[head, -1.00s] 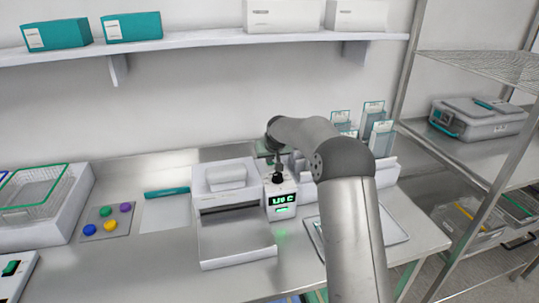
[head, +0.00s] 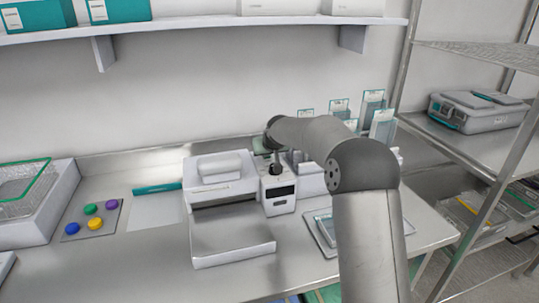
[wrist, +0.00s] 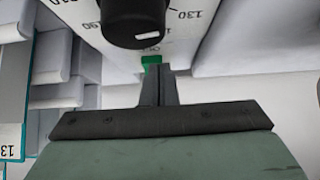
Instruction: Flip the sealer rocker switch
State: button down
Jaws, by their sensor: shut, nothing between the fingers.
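The sealer (head: 232,240) is a white bench unit with a wide tray, and its control box (head: 280,195) is at the right side. The box's display (head: 281,191) is dark. A black dial knob (wrist: 136,22) with printed numbers shows in the wrist view. The green rocker switch (wrist: 151,60) sits just below the knob in that view. My gripper (wrist: 158,70) is shut and empty, with its fingertips at the switch and covering part of it. I cannot tell whether they touch.
Pouches in racks (head: 372,105) stand behind my arm. A tray (head: 322,232) lies right of the control box. Coloured discs (head: 95,223) and a wire basket (head: 22,185) are on the left. A shelf (head: 200,22) runs above, and wire shelving (head: 480,150) stands at right.

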jog(key=shift+r+p, duration=0.3)
jog(key=shift+r, duration=0.45)
jog(key=shift+r, duration=0.1)
jog(key=r, duration=0.1)
jog(key=r+p, duration=0.2)
jog(key=r, duration=0.1)
jog(key=shift+s, duration=0.35)
jog(key=s+d+r+b, duration=0.1)
jog(key=s+r+b, duration=0.2)
jog(key=s+r, duration=0.2)
jog(key=s, duration=0.3)
jog(key=shift+s+d+r, duration=0.15)
jog(key=shift+d, duration=0.25)
jog(key=s+d+f+g, duration=0.2)
jog(key=s+f, duration=0.3)
jog(key=s, duration=0.9)
jog(key=s+d+f+m+g+h, duration=0.1)
jog(key=s+f, duration=0.4)
jog(key=s, duration=1)
jog(key=s+d+f+m+g, duration=0.1)
jog(key=s+d+f+g, duration=0.3)
jog(key=s, duration=1)
jog(key=shift+s+f+g+h, duration=0.15)
jog(key=shift+f+g+h, duration=0.3)
jog(key=shift+f, duration=0.35)
